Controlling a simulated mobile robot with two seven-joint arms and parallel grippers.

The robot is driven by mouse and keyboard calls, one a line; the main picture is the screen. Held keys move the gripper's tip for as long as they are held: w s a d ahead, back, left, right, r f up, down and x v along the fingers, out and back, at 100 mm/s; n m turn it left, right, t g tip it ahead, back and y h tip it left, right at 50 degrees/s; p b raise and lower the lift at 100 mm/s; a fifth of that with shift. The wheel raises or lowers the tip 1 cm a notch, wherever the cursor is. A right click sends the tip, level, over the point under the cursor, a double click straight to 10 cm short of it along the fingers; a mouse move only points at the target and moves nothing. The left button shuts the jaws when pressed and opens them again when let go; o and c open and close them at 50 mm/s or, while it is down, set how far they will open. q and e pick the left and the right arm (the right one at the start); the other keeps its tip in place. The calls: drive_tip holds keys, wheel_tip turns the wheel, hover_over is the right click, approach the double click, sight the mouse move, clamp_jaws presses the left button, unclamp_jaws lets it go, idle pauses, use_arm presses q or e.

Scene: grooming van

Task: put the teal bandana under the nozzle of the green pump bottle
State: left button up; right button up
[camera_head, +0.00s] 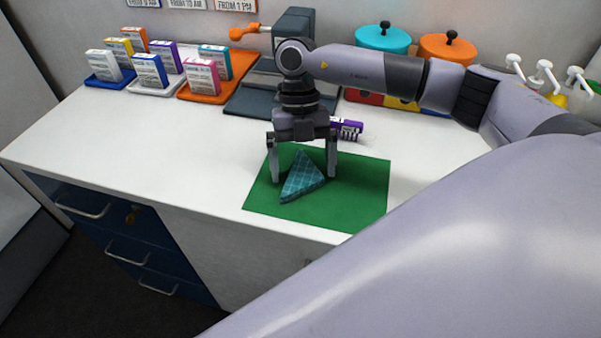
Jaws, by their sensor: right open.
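The teal bandana (302,180), a folded triangle with a light grid pattern, rests on the green mat (360,200). My right gripper (302,176) points down over it, its jaws spread with one finger on each side of the bandana. I cannot tell whether the fingers touch the cloth. At the far right, several white pump nozzles show; one bottle there looks green (593,87), but my right arm hides most of the bottles. My left gripper is not in view.
Boxes stand on blue, white and orange trays (205,92) at the back left. A dark grey device (262,85), a purple brush (347,128) and teal (384,39) and orange (447,47) lidded pots stand behind the mat. The counter's left front (150,150) is clear.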

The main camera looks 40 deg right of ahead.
drive_tip(key=c, duration=1)
wheel_tip(320, 180, up, 12)
drive_tip(key=r, duration=0.1)
wheel_tip(320, 180, up, 7)
drive_tip(key=p, duration=0.2)
hover_over(302, 170)
drive_tip(key=shift+d, duration=0.1)
